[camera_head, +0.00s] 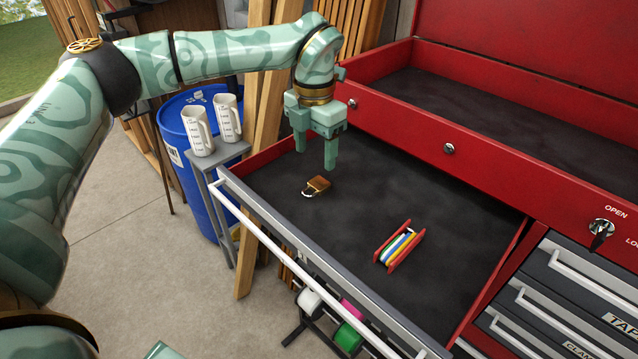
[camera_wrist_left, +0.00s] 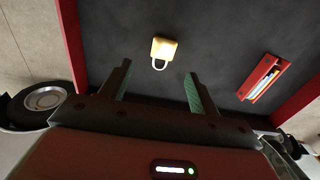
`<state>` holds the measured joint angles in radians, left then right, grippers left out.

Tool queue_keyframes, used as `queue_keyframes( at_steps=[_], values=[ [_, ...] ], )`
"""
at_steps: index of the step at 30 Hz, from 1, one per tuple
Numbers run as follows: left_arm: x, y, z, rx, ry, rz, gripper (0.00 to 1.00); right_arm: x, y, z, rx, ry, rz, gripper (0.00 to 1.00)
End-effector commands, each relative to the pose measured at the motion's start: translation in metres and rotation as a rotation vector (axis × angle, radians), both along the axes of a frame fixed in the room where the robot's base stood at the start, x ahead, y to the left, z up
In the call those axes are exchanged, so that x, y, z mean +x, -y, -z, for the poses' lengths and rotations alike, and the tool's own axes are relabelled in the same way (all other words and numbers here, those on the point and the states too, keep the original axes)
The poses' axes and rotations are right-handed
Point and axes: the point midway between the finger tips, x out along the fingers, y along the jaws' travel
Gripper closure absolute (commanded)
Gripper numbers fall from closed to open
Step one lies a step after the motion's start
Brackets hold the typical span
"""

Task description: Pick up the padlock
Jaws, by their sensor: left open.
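The padlock (camera_head: 318,184) has a brass-coloured body and a silver shackle. It lies flat on the dark liner of the open red drawer (camera_head: 375,200), towards its left side. My left gripper (camera_head: 316,160) points down above the drawer, just behind and above the padlock, open and empty. In the left wrist view the padlock (camera_wrist_left: 163,51) lies beyond the two spread fingertips (camera_wrist_left: 158,78), roughly centred between them, with its shackle facing the gripper. Nothing covers it. My right gripper does not show.
A red-ended holder with coloured strips (camera_head: 400,246) lies in the drawer to the right of the padlock. The drawer's grey front edge and white handle bar (camera_head: 290,268) border it. Two white measuring jugs (camera_head: 198,132) stand on a small grey stand at left, near a blue barrel (camera_head: 180,118).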

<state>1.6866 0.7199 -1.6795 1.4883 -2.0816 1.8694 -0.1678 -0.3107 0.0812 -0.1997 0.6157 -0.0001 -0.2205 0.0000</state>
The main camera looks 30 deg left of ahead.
Motion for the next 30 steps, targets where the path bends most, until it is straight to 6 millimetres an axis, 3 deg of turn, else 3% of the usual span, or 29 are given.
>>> queue_keyframes(
  at_steps=[8,15,24,26,30],
  values=[
    [0.0,0.001,0.028,0.0,-0.001,0.001,0.38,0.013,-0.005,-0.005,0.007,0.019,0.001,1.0],
    [0.001,0.005,0.065,-0.001,-0.001,0.0,0.38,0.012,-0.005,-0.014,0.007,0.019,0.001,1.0],
    [0.002,0.005,0.074,0.0,0.001,0.0,0.38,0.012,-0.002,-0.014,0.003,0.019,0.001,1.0],
    [0.002,0.005,0.073,0.0,0.001,0.0,0.52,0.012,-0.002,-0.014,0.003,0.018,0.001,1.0],
    [0.001,0.005,0.073,0.0,0.001,0.0,0.89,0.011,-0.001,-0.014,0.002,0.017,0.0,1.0]
  ],
)
